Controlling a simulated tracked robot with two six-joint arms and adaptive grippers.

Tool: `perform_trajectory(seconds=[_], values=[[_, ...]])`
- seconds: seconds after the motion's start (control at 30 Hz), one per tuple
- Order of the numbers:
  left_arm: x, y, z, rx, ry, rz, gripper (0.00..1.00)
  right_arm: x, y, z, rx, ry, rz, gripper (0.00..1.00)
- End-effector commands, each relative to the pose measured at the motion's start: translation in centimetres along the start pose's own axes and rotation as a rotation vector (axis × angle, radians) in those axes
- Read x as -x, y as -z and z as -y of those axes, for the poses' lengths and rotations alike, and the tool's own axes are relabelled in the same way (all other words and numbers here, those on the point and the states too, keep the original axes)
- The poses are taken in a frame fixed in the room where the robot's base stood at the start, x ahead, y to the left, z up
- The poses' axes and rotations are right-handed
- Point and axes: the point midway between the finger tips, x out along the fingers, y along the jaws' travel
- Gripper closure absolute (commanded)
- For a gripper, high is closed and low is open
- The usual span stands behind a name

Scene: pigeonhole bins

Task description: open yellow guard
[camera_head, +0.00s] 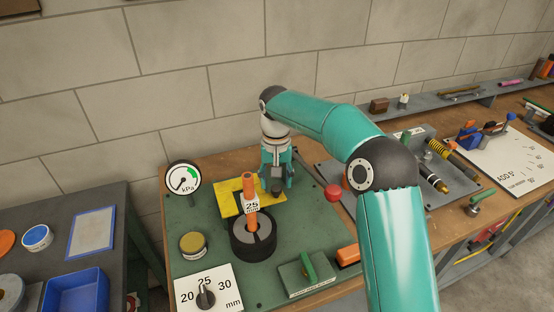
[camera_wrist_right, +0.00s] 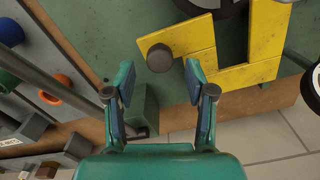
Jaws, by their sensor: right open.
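The yellow guard (camera_head: 228,192) lies on the green board at the back, behind an orange post marked 25 (camera_head: 250,190) that stands in a black ring (camera_head: 253,240). In the right wrist view the guard (camera_wrist_right: 262,45) is a flat yellow frame with a dark round knob (camera_wrist_right: 160,57) on one arm. My right gripper (camera_head: 277,182) points down over the guard's right end. In the wrist view its open fingers (camera_wrist_right: 161,82) are on either side of the knob, with gaps showing; contact cannot be told. My left gripper is not in view.
On the board stand a kPa gauge (camera_head: 184,178), a yellow-topped can (camera_head: 193,243), a dial plate (camera_head: 208,291) and a green switch box (camera_head: 306,275). A red button (camera_head: 333,192) is right of the gripper. The wall is close behind.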

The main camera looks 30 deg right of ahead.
Motion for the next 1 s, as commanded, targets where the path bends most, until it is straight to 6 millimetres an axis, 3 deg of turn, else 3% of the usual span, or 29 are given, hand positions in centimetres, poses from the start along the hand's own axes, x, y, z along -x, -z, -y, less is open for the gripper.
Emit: perform_trajectory(seconds=[0.3, 0.43, 0.7, 1.0], values=[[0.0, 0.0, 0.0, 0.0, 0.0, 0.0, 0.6, 6.3, 0.4, -0.1, -0.004, 0.003, -0.005, 0.45], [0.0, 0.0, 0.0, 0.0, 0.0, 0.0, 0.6, 8.2, 0.4, -0.2, -0.004, 0.002, -0.001, 0.45], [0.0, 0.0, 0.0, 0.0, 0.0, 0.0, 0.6, 10.0, 0.4, -0.3, -0.006, 0.001, 0.002, 0.45], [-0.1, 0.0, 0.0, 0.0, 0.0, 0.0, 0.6, 10.1, 0.4, -0.4, -0.007, 0.001, 0.002, 0.45]])
